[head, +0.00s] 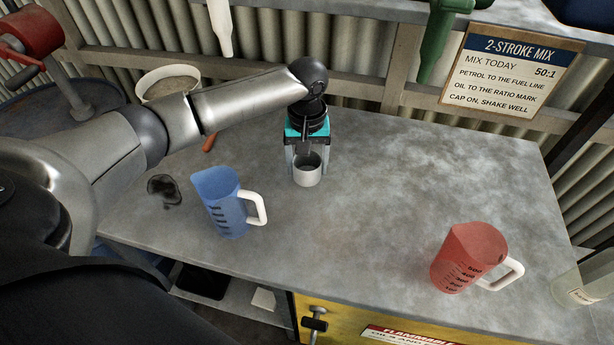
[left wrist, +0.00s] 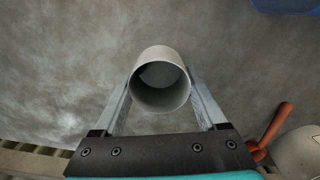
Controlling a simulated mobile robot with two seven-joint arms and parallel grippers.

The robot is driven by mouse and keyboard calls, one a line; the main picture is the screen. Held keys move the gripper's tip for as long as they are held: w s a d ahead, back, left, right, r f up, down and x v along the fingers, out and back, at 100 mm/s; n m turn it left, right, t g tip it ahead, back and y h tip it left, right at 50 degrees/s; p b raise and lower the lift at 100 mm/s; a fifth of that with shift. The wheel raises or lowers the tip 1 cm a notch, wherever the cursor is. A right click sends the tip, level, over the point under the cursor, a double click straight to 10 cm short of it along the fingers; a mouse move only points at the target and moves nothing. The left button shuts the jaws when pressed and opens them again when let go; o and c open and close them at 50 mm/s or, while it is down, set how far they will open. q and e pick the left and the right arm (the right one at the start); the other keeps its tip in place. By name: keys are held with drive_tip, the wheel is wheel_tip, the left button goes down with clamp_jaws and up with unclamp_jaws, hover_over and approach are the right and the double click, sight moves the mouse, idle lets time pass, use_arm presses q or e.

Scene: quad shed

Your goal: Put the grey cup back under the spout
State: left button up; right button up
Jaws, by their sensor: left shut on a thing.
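The small grey cup (head: 307,174) is upright over the middle of the bench, toward the back. My left gripper (head: 307,160) is shut on it from the wall side, with a finger on each side. In the left wrist view the cup (left wrist: 160,88) shows its open mouth, and it looks empty, between the fingers of my left gripper (left wrist: 161,83). I cannot tell whether its base touches the bench. A white spout (head: 222,28) hangs at the top, left of centre, and a green spout (head: 437,40) hangs farther right. No cup is under either. My right gripper is not in view.
A blue jug (head: 226,205) stands on the grey bench (head: 370,210) left of the cup, and a red jug (head: 463,258) stands at the front right. A dark stain, an orange handle (head: 209,142) and a pale bucket (head: 168,80) are left. The bench's middle is clear.

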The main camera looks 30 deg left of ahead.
sight(307, 177)
use_arm(q)
drive_tip(key=shift+f+b, duration=0.4)
drive_tip(key=shift+f, duration=1.7)
drive_tip(key=shift+f, duration=0.1)
drive_tip(key=o, duration=1.3)
